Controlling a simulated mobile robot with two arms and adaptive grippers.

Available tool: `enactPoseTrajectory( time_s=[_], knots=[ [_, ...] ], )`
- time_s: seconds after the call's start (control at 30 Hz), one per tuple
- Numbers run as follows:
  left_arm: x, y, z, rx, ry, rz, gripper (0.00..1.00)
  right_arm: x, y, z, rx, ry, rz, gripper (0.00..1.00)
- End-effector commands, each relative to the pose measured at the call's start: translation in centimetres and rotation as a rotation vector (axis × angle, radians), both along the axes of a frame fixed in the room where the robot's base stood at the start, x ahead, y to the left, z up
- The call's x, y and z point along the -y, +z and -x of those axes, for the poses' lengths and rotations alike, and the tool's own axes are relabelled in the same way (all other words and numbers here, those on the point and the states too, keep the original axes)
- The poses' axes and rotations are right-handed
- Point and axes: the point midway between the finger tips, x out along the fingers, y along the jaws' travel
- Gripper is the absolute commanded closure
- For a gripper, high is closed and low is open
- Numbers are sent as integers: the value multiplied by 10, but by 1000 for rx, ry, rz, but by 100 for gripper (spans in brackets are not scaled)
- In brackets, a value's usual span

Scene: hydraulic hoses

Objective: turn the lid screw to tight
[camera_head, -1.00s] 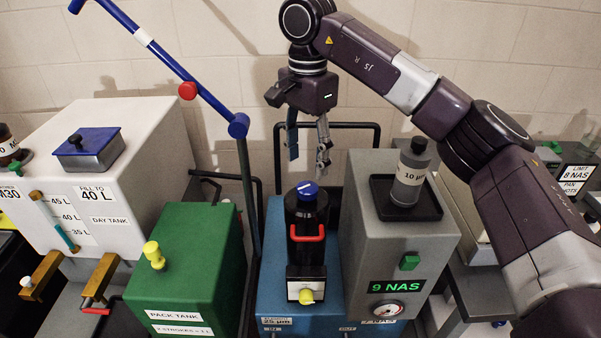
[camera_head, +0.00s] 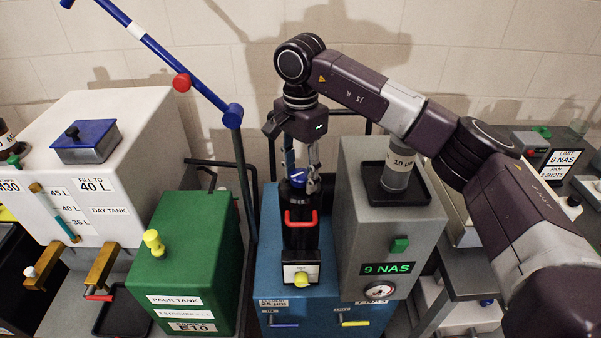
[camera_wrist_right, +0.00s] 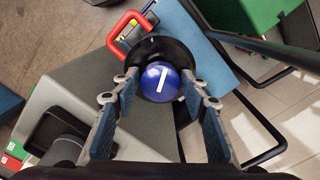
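The lid screw is a blue round knob with a white mark, on top of a black filter housing (camera_head: 300,228). The knob (camera_wrist_right: 160,82) shows plainly in the right wrist view; in the head view only part of the blue knob (camera_head: 299,178) shows. My right gripper (camera_head: 306,180) is above the housing with its fingers pointing down. In the right wrist view its two fingers (camera_wrist_right: 160,98) stand apart on either side of the knob, with gaps between pads and knob. My left gripper is not in view.
A grey cabinet (camera_head: 386,241) reading 9 NAS stands right of the housing, with a bottle (camera_head: 397,170) in a tray on top. A green pack tank (camera_head: 187,260) stands left. A red handle (camera_head: 301,222) sticks out of the housing's front. A blue lever (camera_head: 150,45) rises at left.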

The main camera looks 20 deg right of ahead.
Motion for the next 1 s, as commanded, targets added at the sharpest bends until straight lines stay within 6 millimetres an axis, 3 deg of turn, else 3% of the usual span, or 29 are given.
enactPoseTrajectory(
  time_s=[0.27,0.67,1.0],
  knots=[
    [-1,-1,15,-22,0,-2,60,0,0,0,0,0,0,91],
    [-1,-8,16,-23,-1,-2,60,0,-1,0,0,-88,0,91],
    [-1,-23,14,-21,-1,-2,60,0,-1,0,2,-365,-1,91]
  ],
)
